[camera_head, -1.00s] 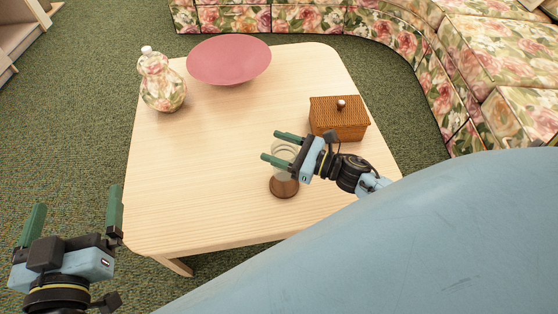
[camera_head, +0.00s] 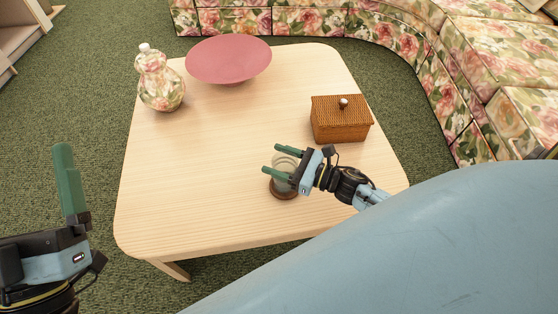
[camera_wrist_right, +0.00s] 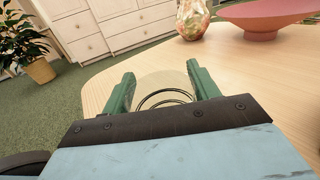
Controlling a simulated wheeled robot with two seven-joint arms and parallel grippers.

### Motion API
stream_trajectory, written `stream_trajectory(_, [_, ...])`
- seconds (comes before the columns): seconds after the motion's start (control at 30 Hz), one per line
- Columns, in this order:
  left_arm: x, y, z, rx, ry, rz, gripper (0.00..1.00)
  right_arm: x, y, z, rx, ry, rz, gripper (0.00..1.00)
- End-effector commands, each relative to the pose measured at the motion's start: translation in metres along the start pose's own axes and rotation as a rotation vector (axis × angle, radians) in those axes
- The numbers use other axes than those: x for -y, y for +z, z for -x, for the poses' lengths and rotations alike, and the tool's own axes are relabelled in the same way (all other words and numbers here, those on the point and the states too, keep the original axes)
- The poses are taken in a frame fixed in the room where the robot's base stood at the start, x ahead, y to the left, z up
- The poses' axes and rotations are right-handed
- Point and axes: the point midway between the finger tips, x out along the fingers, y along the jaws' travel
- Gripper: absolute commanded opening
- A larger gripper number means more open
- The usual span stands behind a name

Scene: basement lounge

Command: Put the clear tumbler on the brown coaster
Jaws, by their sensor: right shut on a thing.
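My right gripper (camera_head: 274,161) is shut on the clear tumbler (camera_head: 287,164), one green finger on each side of it. The tumbler looks upright. In the right wrist view the tumbler's round rim (camera_wrist_right: 165,97) shows between the fingers (camera_wrist_right: 160,82). The round brown coaster (camera_head: 285,194) lies on the table directly below the tumbler, partly hidden by the glass and gripper. I cannot tell whether the tumbler's base touches it. My left gripper (camera_head: 68,180) is empty at the lower left, off the table; one finger shows, set wide at the palm's end, and the other is out of frame.
The pale wooden table (camera_head: 190,170) is clear left of the coaster. A wicker box (camera_head: 340,123) with a knob stands behind and right of my right gripper. A pink bowl (camera_head: 228,60) and a floral vase (camera_head: 160,85) stand at the back. A floral sofa (camera_head: 450,90) curves behind.

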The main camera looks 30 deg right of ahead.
Motion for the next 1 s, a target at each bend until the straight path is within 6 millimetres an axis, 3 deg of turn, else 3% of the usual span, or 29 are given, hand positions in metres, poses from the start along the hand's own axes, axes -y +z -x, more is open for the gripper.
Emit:
stream_trajectory(0.3, [0.000, -0.003, 0.001, -0.036, 0.001, 0.000, 1.00, 0.000, -0.002, 0.000, 0.002, 0.000, 0.000, 0.19])
stream_trajectory(0.33, [0.000, -0.004, 0.001, -0.040, 0.001, -0.001, 1.00, 0.000, -0.002, 0.000, 0.001, 0.000, 0.000, 0.64])
stream_trajectory(0.47, [0.000, -0.004, 0.000, -0.037, 0.001, -0.001, 1.00, 0.000, -0.002, 0.000, 0.001, 0.000, 0.000, 0.81])
stream_trajectory(0.87, [0.000, -0.003, -0.002, -0.012, 0.000, 0.000, 1.00, 0.000, 0.002, 0.000, 0.000, 0.000, 0.000, 0.82])
stream_trajectory(1.0, [0.000, 0.005, -0.001, 0.064, -0.001, 0.001, 1.00, 0.000, 0.001, 0.022, -0.004, -0.001, -0.001, 0.82])
